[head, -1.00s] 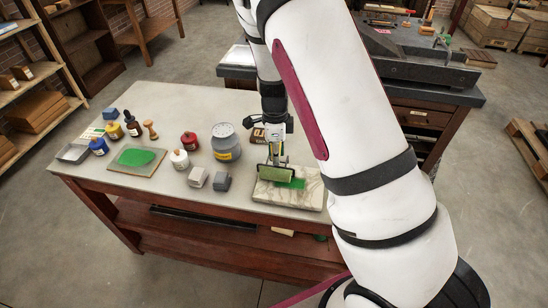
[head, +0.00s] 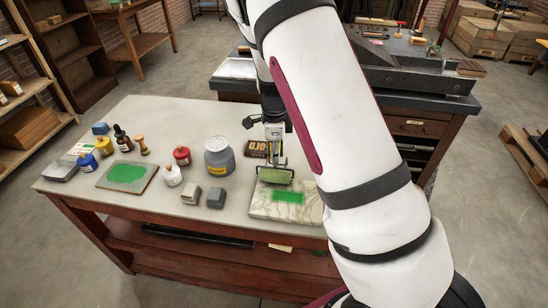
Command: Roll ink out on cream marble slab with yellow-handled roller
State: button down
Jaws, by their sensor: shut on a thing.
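The cream marble slab (head: 258,209) lies at the right front of the grey-topped table, partly behind my arm. A green rectangle of ink (head: 288,197) shows on its middle. My gripper (head: 274,152) points down behind the slab, shut on the roller. The roller's green-inked drum (head: 274,175) lies crosswise over the slab's back edge, behind the ink patch. I cannot tell whether it touches the stone. The roller's yellow handle is not clearly visible at the gripper.
A second slab (head: 105,183) with a green ink pool lies at the left. Between the slabs stand ink bottles, a grey tub (head: 219,157) and two grey blocks (head: 216,197). A dark block with raised lettering (head: 256,149) lies just left of my gripper.

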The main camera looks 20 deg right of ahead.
jog(key=shift+s+a+p, duration=3.05)
jog(key=shift+s+a, duration=0.15)
jog(key=shift+s, duration=1.7)
jog(key=shift+w+d+b, duration=0.95)
jog(key=shift+w+d, duration=0.1)
jog(key=shift+w, duration=0.6)
jog(key=shift+w+d+b, duration=0.95)
jog(key=shift+w+d, duration=0.15)
jog(key=shift+w, duration=0.5)
jog(key=shift+w+d+b, duration=0.95)
jog(key=shift+w+d, duration=0.1)
jog(key=shift+w, duration=0.6)
jog(key=shift+s+a+r+p, duration=0.1)
jog(key=shift+s+a+p, duration=0.4)
jog(key=shift+s, duration=0.25)
jog(key=s+a+p, duration=0.5)
jog(key=s, duration=0.3)
jog(key=shift+s+a, duration=0.15)
jog(key=shift+a, duration=0.05)
jog(key=shift+r+p, duration=0.75)
jog(key=shift+r, duration=1.15)
